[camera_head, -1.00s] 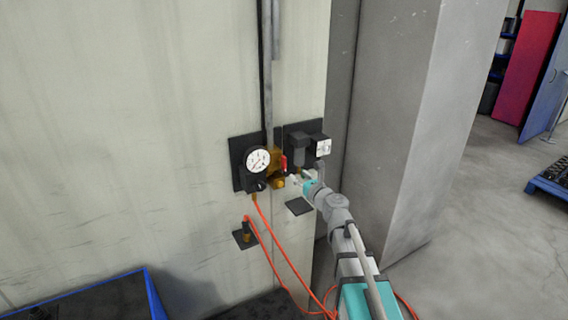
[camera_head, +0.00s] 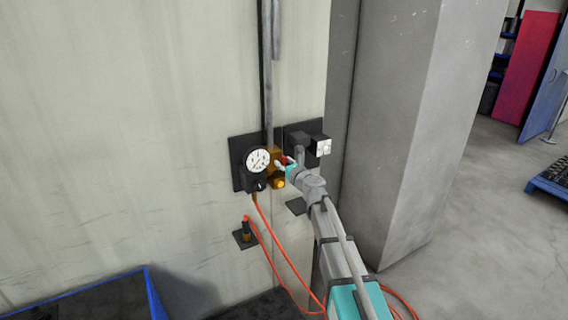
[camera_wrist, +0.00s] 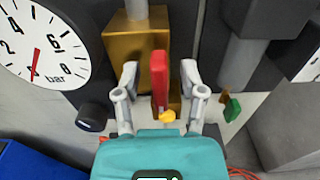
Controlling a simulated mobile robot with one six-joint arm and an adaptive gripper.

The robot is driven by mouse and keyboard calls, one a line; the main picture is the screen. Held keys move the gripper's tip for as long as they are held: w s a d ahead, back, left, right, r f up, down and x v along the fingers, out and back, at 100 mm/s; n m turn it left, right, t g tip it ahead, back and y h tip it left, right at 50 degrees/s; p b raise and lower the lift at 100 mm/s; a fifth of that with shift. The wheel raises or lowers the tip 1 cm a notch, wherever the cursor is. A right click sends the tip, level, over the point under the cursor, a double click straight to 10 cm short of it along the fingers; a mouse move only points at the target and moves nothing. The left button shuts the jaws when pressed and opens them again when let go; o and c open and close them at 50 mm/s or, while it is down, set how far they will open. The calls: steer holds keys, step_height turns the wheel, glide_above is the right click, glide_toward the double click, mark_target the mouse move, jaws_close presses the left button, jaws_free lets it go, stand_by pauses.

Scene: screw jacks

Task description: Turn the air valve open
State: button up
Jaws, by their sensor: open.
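The air valve is a brass body (camera_wrist: 135,45) on the wall with a red lever handle (camera_wrist: 158,78). In the wrist view the lever stands upright between the two fingers of my gripper (camera_wrist: 159,85), with a visible gap on each side. The fingers are open. In the head view my gripper (camera_head: 284,162) is at the red lever (camera_head: 283,159) and partly covers it. The brass body (camera_head: 274,156) shows beside the gauge. A small yellow part (camera_wrist: 168,116) shows at the lever's lower end.
A white pressure gauge (camera_head: 257,160) is close left of the valve; its dial (camera_wrist: 38,45) is near my left finger. A dark unit (camera_head: 300,142) is close on the right. Orange hoses (camera_head: 272,240) hang below. A grey pillar (camera_head: 395,130) stands to the right.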

jaws_close()
steer(key=shift+n, duration=0.4)
steer(key=n, duration=0.3)
steer(key=shift+a, duration=0.1)
steer(key=n, duration=0.4)
steer(key=shift+s+a+n, duration=0.1)
steer(key=shift+n, duration=0.3)
steer(key=n, duration=0.4)
steer(key=shift+f+n, duration=0.15)
steer(key=shift+n, duration=0.15)
steer(key=n, duration=0.4)
steer(key=shift+f+n+b, duration=0.1)
steer(key=shift+n+b, duration=0.2)
steer(key=shift+n, duration=0.1)
steer(key=shift+s, duration=0.1)
